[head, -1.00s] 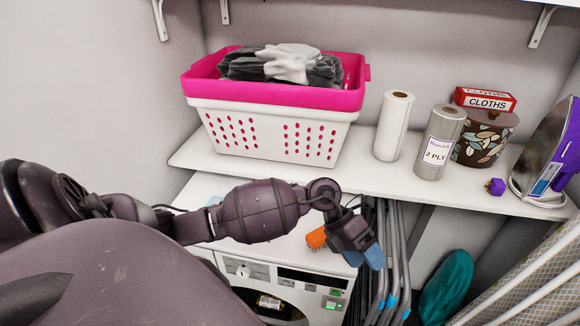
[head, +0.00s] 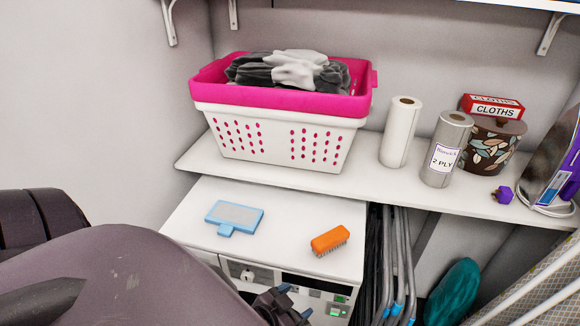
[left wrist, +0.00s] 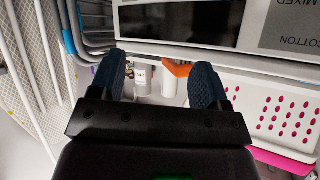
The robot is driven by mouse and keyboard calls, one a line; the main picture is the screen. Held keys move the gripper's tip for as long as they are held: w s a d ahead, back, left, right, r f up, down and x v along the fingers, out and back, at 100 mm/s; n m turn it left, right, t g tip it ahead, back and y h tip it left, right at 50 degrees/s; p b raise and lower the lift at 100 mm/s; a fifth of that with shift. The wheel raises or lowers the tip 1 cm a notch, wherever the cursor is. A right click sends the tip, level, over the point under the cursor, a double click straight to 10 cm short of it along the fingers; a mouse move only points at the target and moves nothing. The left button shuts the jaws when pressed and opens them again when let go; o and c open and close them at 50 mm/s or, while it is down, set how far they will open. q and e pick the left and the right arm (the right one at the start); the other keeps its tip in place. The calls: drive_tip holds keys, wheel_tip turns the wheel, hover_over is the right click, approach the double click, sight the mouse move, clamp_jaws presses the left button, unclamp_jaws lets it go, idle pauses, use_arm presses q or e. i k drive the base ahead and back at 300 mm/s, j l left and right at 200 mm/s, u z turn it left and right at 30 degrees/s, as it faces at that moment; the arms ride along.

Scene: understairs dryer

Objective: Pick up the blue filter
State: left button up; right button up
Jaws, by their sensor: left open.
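The blue filter (head: 235,217) lies flat on the left part of the white dryer top (head: 285,258). It is a light blue frame with a grey panel and a short tab toward the front. My left gripper (head: 283,293) is low at the dryer's front edge, to the right of the filter and apart from it. In the left wrist view its two blue fingers (left wrist: 160,85) are spread with nothing between them. I cannot make out the filter in the left wrist view. My right gripper is not in view.
An orange brush (head: 330,240) lies on the dryer top, right of the filter. A shelf (head: 390,184) behind holds a pink and white laundry basket (head: 280,127), paper rolls (head: 400,133) and an iron (head: 560,165). Folded grey metal frames (head: 398,265) stand right of the dryer.

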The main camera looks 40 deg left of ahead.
sight(230, 216)
drive_tip(key=u, duration=1.85)
